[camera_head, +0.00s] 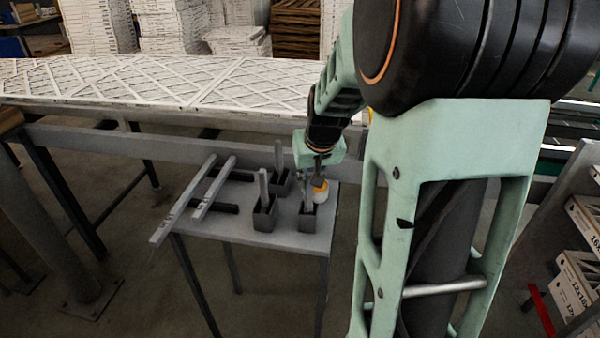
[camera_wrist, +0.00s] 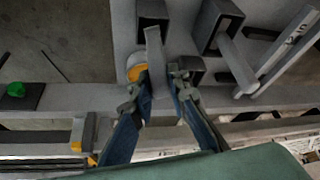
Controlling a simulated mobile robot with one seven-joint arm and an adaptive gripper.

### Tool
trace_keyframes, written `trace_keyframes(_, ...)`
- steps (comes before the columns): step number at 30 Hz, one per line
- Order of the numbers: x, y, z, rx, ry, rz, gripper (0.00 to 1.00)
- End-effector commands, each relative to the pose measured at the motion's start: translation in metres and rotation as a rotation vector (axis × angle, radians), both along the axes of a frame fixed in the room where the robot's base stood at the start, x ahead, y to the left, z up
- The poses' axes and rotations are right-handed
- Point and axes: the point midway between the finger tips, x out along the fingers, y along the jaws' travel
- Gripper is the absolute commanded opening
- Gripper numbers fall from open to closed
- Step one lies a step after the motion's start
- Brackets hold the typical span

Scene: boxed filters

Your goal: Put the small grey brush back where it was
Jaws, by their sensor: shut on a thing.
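My gripper (camera_wrist: 161,78) is shut on the small grey brush (camera_wrist: 154,48), a slim grey bar between its fingers in the wrist view. The brush's far end overlaps the mouth of a dark square holder (camera_wrist: 151,10); I cannot tell how deep it sits. In the head view my gripper (camera_head: 315,172) is over the right side of a small grey table (camera_head: 235,232), at the front right holder (camera_head: 307,222). Part of the brush is hidden by the fingers.
Two more holders with grey bars stand on the table, one front left (camera_head: 264,221) and one behind (camera_head: 279,184). A white and orange round thing (camera_head: 321,193) is close beside the gripper. Two grey rails (camera_head: 196,192) lie at the table's left.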

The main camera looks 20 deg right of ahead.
Motion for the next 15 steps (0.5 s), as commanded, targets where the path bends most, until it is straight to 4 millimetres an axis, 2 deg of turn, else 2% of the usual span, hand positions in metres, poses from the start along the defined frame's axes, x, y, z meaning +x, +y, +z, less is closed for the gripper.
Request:
trace_keyframes(12,0.0002,0.0,-0.0078,0.0,-0.001,0.0,0.0)
trace_keyframes(13,0.0001,0.0,-0.0068,0.0,-0.001,0.0,0.17)
trace_keyframes(15,0.0001,0.0,-0.0062,0.0,-0.001,0.0,0.25)
